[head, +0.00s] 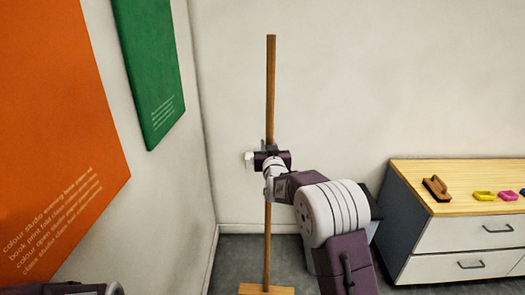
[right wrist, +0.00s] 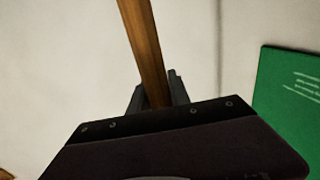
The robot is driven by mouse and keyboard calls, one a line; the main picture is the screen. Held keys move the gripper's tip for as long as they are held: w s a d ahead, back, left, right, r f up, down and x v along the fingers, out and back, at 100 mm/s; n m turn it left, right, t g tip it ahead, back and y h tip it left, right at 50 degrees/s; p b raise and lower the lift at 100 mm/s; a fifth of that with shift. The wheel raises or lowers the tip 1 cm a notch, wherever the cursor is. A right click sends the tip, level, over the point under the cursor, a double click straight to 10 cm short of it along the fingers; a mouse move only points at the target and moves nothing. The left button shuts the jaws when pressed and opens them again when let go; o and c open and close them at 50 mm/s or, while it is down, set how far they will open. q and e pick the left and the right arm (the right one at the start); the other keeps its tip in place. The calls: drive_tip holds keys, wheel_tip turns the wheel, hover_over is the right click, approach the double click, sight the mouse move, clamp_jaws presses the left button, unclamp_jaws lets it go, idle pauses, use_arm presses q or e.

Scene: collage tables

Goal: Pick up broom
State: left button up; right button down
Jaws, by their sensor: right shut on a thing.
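The broom (head: 271,90) stands upright near the corner, a long brown wooden handle with a wooden head (head: 266,289) at the bottom edge of the head view. My right gripper (head: 270,146) is shut on the handle around its middle. In the right wrist view the handle (right wrist: 143,40) runs down between the two dark fingers (right wrist: 154,92). The gripper body hides part of the handle. The broom head's underside is out of view, so I cannot tell whether it touches the floor. Part of my left arm shows at the lower left, but its gripper fingers are not visible.
A cabinet with a wooden top (head: 450,175) stands at the right, holding a brown wooden-handled brush (head: 437,188), a yellow item (head: 484,196) and a pink item (head: 508,196). A dark bin-like object stands behind my right arm. Orange (head: 50,130) and green (head: 150,65) panels hang on the left wall.

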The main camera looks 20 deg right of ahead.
drive_tip(key=s+d+r, duration=0.1)
drive_tip(key=d+r, duration=0.5)
drive_tip(key=d, duration=0.3)
drive_tip(key=shift+d+p, duration=0.15)
drive_tip(key=shift+p, duration=0.3)
drive_tip(key=shift+s, duration=0.1)
